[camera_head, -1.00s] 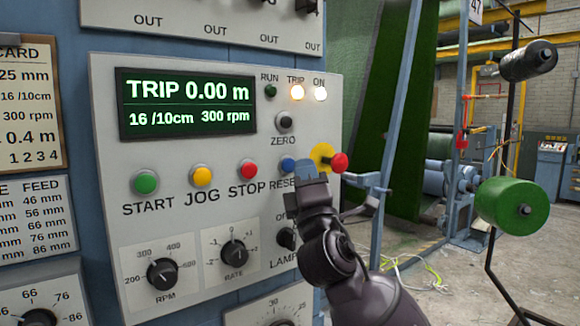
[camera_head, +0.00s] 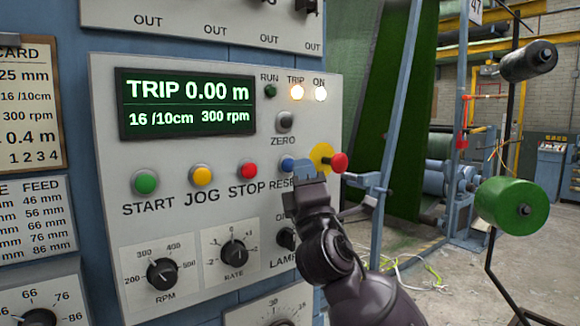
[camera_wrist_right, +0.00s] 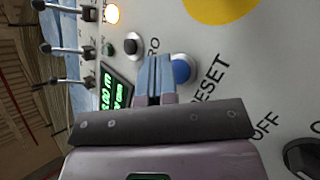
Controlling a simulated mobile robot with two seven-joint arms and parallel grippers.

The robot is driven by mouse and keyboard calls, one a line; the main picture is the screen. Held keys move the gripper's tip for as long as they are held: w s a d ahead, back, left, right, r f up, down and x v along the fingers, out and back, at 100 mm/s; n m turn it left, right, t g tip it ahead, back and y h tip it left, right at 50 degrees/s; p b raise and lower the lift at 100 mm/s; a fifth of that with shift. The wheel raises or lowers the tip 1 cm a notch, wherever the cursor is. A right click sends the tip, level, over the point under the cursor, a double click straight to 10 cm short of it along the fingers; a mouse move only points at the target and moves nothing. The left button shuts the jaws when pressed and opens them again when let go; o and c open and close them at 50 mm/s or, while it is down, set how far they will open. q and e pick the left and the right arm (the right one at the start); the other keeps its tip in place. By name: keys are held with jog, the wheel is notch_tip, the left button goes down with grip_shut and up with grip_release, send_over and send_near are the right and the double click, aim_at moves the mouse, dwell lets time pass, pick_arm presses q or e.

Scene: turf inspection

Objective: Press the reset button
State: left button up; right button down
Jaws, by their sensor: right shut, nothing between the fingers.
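The blue reset button (camera_head: 287,163) sits on the grey control panel (camera_head: 112,170), right of the red STOP button (camera_head: 248,169). Its label is partly covered by my right gripper (camera_head: 300,168). In the right wrist view the blue button (camera_wrist_right: 182,70) shows just right of the shut blue fingertips (camera_wrist_right: 154,62), beside the word RESET. My right gripper is shut and empty, with its tips close to the button; I cannot tell whether they touch it. The display (camera_head: 187,103) reads TRIP 0.00 m, and the TRIP lamp (camera_head: 297,92) is lit. My left gripper is not in view.
A red knob on a yellow disc (camera_head: 321,156) stands out right of the reset button. The LAMP knob (camera_head: 286,238) lies below it. Green START (camera_head: 145,182) and yellow JOG (camera_head: 202,176) buttons are to the left. A green spool (camera_head: 510,205) hangs at right.

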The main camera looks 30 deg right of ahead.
jog(key=shift+w+h, duration=0.3)
dwell(0.5)
jog(key=shift+w, duration=0.45)
dwell(0.5)
jog(key=shift+s, duration=0.15)
jog(key=shift+s+p, duration=0.35)
jog(key=shift+s, duration=0.45)
jog(key=shift+s, duration=0.1)
jog(key=s, duration=0.2)
jog(key=s+p, duration=0.1)
jog(key=s, duration=0.1)
jog(key=shift+s+d+p, duration=0.2)
jog(key=shift+s+p, duration=0.1)
jog(key=shift+s, duration=0.1)
dwell(0.7)
